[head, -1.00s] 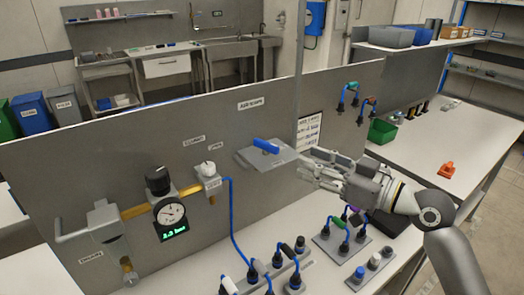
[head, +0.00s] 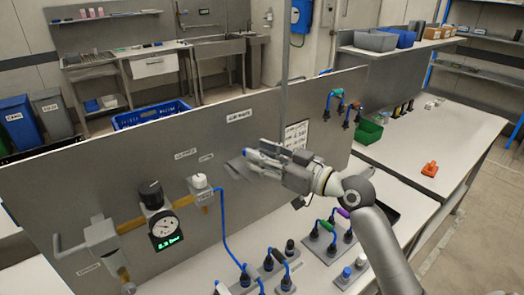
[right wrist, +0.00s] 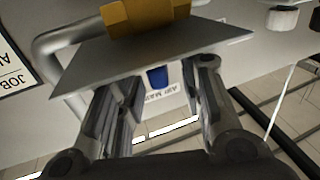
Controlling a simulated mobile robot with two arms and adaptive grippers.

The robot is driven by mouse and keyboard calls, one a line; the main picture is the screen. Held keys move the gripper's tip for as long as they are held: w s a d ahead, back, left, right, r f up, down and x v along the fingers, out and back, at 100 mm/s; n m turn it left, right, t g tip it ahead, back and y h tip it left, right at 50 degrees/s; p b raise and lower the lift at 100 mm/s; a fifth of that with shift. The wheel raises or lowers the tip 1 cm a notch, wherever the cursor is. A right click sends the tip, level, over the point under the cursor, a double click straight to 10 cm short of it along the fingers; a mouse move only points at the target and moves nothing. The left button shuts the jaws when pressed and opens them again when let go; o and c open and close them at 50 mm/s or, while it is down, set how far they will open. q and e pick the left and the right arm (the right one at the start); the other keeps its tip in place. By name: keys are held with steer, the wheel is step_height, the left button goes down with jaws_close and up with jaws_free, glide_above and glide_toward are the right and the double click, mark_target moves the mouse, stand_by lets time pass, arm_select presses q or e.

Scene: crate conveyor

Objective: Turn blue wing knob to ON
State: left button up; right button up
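The blue wing knob (head: 251,154) is on a grey plate (head: 236,168) at the wall panel, under a printed label, mostly covered by my right gripper (head: 262,160) in the head view. In the right wrist view the blue knob (right wrist: 157,77) shows between the two spread fingers (right wrist: 163,100), with a gap on each side. The fingers look open and not closed on it. The grey plate (right wrist: 150,50) and a brass hex fitting (right wrist: 145,15) are above it in that view. The knob's exact angle is hard to tell. My left gripper is not in view.
A round gauge (head: 165,226) with a green readout, a black knob (head: 151,194) and a white knob (head: 200,182) are left on the panel (head: 90,165). Blue hoses and sockets stand on the bench below. A green bin (head: 368,131) and orange part (head: 429,169) lie right.

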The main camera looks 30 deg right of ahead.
steer(key=shift+w, duration=0.15)
steer(key=shift+c, duration=0.3)
jaws_close()
steer(key=shift+f+b, duration=0.15)
steer(key=shift+b, duration=0.3)
steer(key=n+g+y+b, duration=0.1)
steer(key=y+b, duration=0.1)
steer(key=b, duration=0.1)
steer(key=n+g+y+b, duration=0.1)
steer(key=n+b, duration=0.1)
steer(key=b, duration=0.2)
steer(key=n+g+y+b, duration=0.1)
steer(key=y+b, duration=0.1)
steer(key=b, duration=0.1)
steer(key=shift+w+d+f+g+y+b, duration=0.1)
steer(key=shift+w+d+g+y+b, duration=0.2)
steer(key=shift+d+g+b, duration=0.1)
steer(key=shift+n+g+y+b, duration=0.8)
steer(key=shift+n+g, duration=0.2)
steer(key=shift+w+r+n+g+y+b, duration=0.1)
steer(key=shift+r+n+g+y+b, duration=0.3)
steer(key=shift+g, duration=0.3)
steer(key=shift+f+n+g, duration=0.15)
steer(key=shift+n+g, duration=0.25)
